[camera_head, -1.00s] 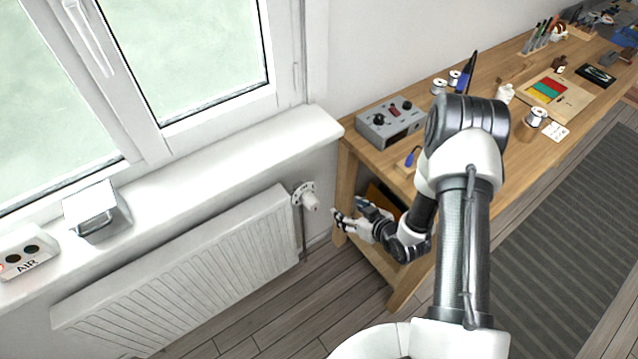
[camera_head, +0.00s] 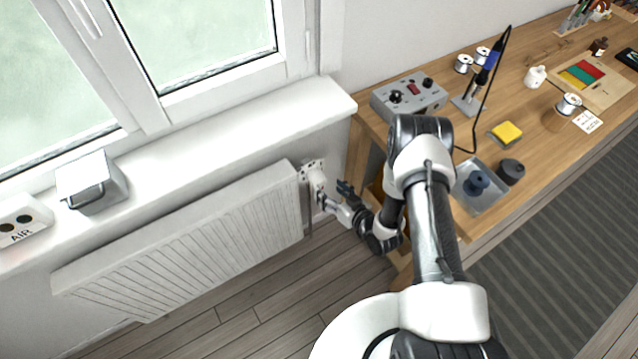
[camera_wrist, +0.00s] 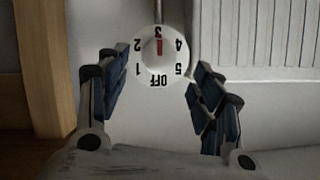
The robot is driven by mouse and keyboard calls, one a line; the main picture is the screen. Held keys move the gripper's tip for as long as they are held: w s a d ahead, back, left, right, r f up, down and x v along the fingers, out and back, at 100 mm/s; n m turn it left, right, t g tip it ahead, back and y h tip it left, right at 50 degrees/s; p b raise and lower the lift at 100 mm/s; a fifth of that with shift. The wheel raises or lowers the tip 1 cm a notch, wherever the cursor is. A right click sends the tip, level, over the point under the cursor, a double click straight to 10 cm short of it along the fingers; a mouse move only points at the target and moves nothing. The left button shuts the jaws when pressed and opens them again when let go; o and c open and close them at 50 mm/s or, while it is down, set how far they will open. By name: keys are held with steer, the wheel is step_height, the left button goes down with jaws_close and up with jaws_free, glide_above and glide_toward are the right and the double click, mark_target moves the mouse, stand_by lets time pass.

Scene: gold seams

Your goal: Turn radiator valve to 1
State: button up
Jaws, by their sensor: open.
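The white radiator valve (camera_head: 316,181) sits at the right end of the radiator, under the windowsill. In the wrist view the valve dial (camera_wrist: 159,60) faces me, with a red mark at the top in line with the 3. OFF is at the bottom, 1 and 2 on the left, 4 and 5 on the right. My gripper (camera_head: 333,195) is open, its dark blue finger pads close to the valve. In the wrist view my gripper (camera_wrist: 158,92) has one finger on each side of the dial's lower half, with gaps; it does not grip it.
The white radiator (camera_head: 200,240) is left of the valve. The wooden workbench (camera_head: 535,130) stands close on the right, carrying a grey control box (camera_head: 410,97) and a soldering iron (camera_head: 487,68). A bench leg (camera_wrist: 40,70) shows at left in the wrist view.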

mark_target(323, 184)
steer(key=b+x, duration=0.2)
steer(key=x, duration=0.5)
steer(key=shift+w+a+f, duration=0.1)
steer(key=shift+w, duration=0.15)
steer(key=shift+c, duration=0.4)
steer(key=c, duration=1)
